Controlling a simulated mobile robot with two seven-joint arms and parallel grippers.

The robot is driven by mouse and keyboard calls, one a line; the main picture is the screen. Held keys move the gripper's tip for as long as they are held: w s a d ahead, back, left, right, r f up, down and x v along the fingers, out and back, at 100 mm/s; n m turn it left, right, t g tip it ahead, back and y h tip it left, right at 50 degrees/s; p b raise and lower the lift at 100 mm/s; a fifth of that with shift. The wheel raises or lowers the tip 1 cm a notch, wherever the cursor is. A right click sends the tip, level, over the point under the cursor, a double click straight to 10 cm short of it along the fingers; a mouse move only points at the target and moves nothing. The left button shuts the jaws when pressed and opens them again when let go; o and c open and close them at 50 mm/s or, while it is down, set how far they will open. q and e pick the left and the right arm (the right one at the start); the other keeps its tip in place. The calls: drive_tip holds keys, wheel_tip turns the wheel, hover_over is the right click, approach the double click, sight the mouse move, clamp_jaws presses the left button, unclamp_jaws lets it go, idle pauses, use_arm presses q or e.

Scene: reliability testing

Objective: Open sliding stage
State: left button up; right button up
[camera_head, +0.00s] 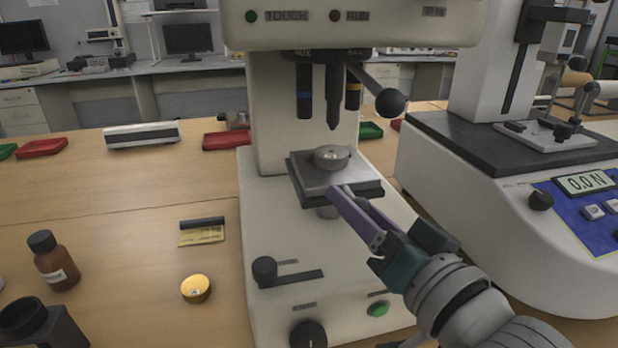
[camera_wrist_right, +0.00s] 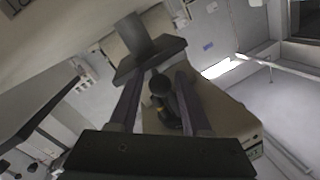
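The sliding stage (camera_head: 310,180) is a grey plate on a dark base, mounted on the cream hardness tester (camera_head: 262,215). A round metal piece (camera_head: 331,157) sits on top of it. My right gripper (camera_head: 349,194) is at the front right edge of the stage, pointing towards it. In the right wrist view its two fingers (camera_wrist_right: 158,78) are apart with a gap between them, and a dark plate, seemingly the stage (camera_wrist_right: 150,62), lies just beyond the tips. I cannot tell whether a finger touches the stage. My left gripper is not in view.
Objectives (camera_head: 304,92) and a lever with a black ball knob (camera_head: 390,102) hang close above the stage. A force tester (camera_head: 480,200) stands to the right. A brown bottle (camera_head: 54,262) and a yellow-lidded tin (camera_head: 196,289) stand on the table at left.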

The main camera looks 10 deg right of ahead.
clamp_jaws()
idle(1.1)
